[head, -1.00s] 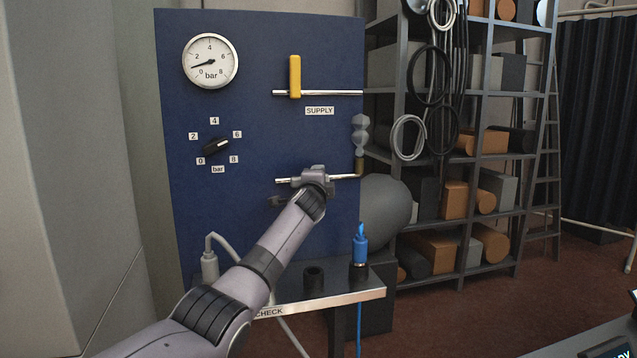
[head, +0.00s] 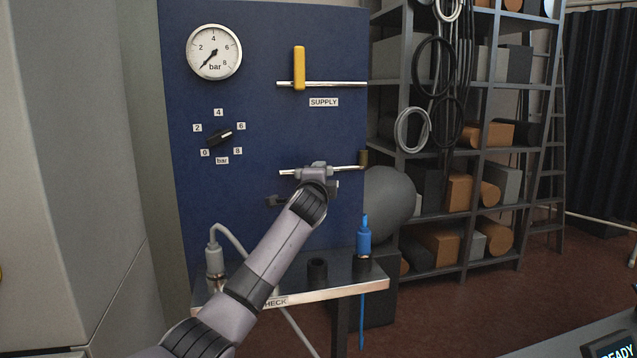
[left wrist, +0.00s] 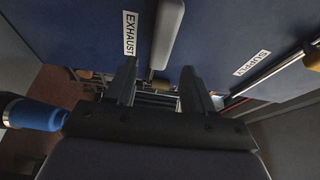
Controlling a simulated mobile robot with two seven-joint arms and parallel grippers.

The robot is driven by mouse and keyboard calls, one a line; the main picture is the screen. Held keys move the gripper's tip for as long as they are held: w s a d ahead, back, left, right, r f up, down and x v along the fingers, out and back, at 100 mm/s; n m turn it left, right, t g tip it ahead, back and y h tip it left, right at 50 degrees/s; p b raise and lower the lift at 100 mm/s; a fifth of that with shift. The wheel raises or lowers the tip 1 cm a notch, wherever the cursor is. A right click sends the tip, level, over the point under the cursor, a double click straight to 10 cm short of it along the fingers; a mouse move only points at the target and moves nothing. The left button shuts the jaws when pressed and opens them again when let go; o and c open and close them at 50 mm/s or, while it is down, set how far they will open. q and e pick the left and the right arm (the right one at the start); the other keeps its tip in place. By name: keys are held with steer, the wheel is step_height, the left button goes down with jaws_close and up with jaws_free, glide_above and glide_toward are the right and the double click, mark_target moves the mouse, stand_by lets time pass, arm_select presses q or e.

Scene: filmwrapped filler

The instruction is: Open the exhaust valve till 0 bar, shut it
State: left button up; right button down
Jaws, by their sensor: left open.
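The pressure gauge (head: 214,52) is at the top left of the blue panel (head: 265,130) in the head view; its needle points at the 0 end. My left gripper (head: 312,180) is at the lower exhaust pipe (head: 350,168) and hides the valve there. In the left wrist view, a grey lever (left wrist: 166,35) stands beside the EXHAUST label (left wrist: 130,33), just beyond the fingertips of my left gripper (left wrist: 160,80). The fingers are apart; I cannot tell whether they touch the lever. The yellow supply lever (head: 299,67) stands upright across its pipe. My right gripper is out of view.
Below is a shelf (head: 335,288) with a blue plug (head: 364,238), a black socket (head: 317,270) and a grey plug (head: 214,262). A selector knob (head: 219,137) sits under the gauge. A grey round tank (head: 388,205) and loaded shelving (head: 468,150) stand to the right.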

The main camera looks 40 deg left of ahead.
arm_select(q)
steer(key=shift+v, duration=1)
steer(key=s+d+f+n+g+h, duration=0.15)
steer(key=s+d+f, duration=0.3)
steer(key=f, duration=0.45)
steer(key=s+d+f+n+g+h, duration=0.1)
steer(key=s+d+f+g, duration=0.1)
steer(key=s+d+f, duration=0.5)
steer(key=s+d+f+n+g+h, duration=0.15)
steer(key=s+f, duration=0.25)
steer(key=f, duration=0.7)
steer(key=s+d+f+n+g+h, duration=0.1)
steer(key=s+d+f+n+g, duration=0.15)
steer(key=s, duration=0.75)
steer(key=s+d+f+n+g+h, duration=0.2)
steer(key=s+d+f+g, duration=0.1)
steer(key=s, duration=0.7)
steer(key=s+d+f+n+g+h, duration=0.1)
steer(key=s+d+f+n+g, duration=0.15)
steer(key=s, duration=0.85)
steer(key=w+d+f+m+t+h, duration=0.1)
steer(key=w+d+f+t+h, duration=0.1)
steer(key=w+f+t, duration=0.4)
steer(key=shift+d+f+t, duration=0.7)
steer(key=shift+d+f, duration=0.1)
steer(key=shift+f, duration=1.2)
